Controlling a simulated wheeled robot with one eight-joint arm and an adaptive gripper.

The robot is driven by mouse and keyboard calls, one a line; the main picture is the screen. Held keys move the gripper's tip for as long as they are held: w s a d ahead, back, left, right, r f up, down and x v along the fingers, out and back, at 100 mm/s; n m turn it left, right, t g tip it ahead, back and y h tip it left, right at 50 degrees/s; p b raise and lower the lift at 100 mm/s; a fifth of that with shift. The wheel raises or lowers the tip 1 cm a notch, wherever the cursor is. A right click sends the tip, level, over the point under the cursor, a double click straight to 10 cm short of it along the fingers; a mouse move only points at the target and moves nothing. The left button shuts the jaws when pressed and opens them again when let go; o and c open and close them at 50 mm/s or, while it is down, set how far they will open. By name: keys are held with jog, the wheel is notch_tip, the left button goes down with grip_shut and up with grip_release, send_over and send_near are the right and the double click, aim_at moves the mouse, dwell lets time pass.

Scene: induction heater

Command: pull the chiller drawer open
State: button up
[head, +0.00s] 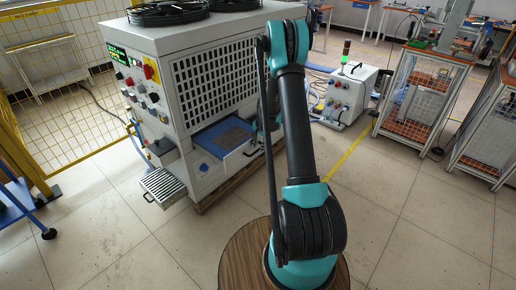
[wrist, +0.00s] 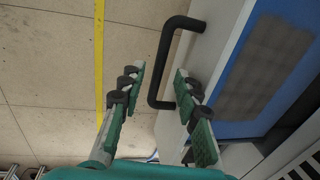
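The chiller (head: 180,85) is a big white cabinet with a dark grille. Its drawer (head: 205,134) shows low on the grille side, with a blue interior and a grey mesh panel visible from above. The wrist view also shows the blue drawer interior (wrist: 244,129) at the right, behind a pale front edge. A black U-shaped handle (wrist: 155,82) stands out from that front. My gripper (wrist: 159,72) is open, and the handle's bar lies between its fingertips in the picture; I see no clear contact. In the head view my arm mostly hides the gripper and the handle.
A white control unit (head: 345,95) stands behind my arm, and wire-mesh carts (head: 425,95) stand at the right. A yellow fence (head: 50,65) is at the left. The tiled floor in front is mostly clear.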

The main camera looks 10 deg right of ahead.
notch_tip(320, 180, up, 11)
jog(key=s+d, duration=0.1)
jog(key=shift+s+f, duration=0.2)
jog(key=shift+s, duration=0.1)
jog(key=shift+d, duration=0.1)
jog(key=s+a+r+n+t, duration=0.1)
jog(key=s+a+r+n, duration=0.15)
jog(key=s+r, duration=0.45)
jog(key=s+a+r+n, duration=0.1)
jog(key=s+r+n, duration=0.2)
jog(key=s, duration=0.8)
jog(key=s+a+f+n+t+h, duration=0.1)
jog(key=s+n, duration=0.4)
jog(key=s, duration=1.3)
jog(key=shift+a+f, duration=0.25)
jog(key=shift+a, duration=0.1)
jog(key=shift+w, duration=0.1)
